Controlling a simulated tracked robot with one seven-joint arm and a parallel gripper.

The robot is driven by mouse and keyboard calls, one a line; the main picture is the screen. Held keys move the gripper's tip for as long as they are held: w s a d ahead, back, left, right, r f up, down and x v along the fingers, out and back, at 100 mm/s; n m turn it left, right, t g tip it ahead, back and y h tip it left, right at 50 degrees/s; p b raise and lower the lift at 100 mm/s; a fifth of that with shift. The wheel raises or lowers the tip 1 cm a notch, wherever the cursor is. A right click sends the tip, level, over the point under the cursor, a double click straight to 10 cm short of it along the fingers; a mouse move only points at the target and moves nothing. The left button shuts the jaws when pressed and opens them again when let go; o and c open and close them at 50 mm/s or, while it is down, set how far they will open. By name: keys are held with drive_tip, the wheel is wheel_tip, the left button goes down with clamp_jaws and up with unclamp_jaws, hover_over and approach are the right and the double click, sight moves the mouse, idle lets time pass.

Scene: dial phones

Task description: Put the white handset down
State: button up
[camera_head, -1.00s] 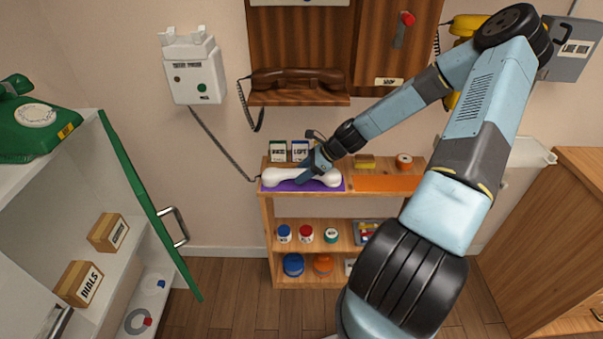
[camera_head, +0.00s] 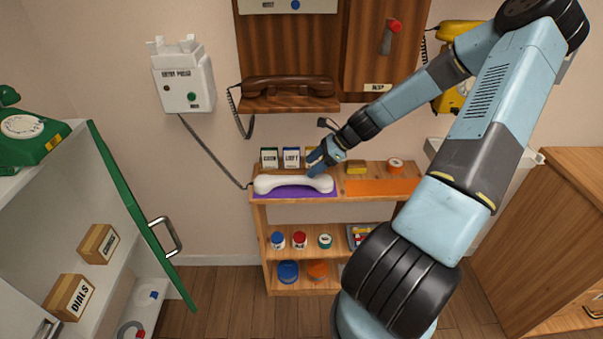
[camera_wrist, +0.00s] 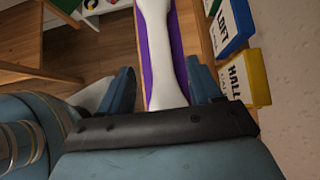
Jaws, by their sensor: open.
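The white handset (camera_head: 293,184) lies on the purple mat (camera_head: 290,194) on the shelf unit's top board. Its coiled cord runs up to the white wall phone (camera_head: 185,80), whose cradle is empty. My gripper (camera_head: 318,160) is open at the handset's right end. In the wrist view the handset (camera_wrist: 161,45) runs lengthwise along the purple mat (camera_wrist: 146,60), with its near end between the two spread fingers (camera_wrist: 160,88). I cannot tell whether a finger touches it.
Small labelled boxes (camera_head: 291,158) stand just behind the handset. An orange mat (camera_head: 380,188) lies to the right with a yellow block (camera_head: 356,167) and an orange roll (camera_head: 395,165) behind it. A brown phone (camera_head: 288,88) hangs above. A green cabinet door (camera_head: 140,215) stands open at left.

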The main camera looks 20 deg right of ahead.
drive_tip(key=shift+v, duration=1.6)
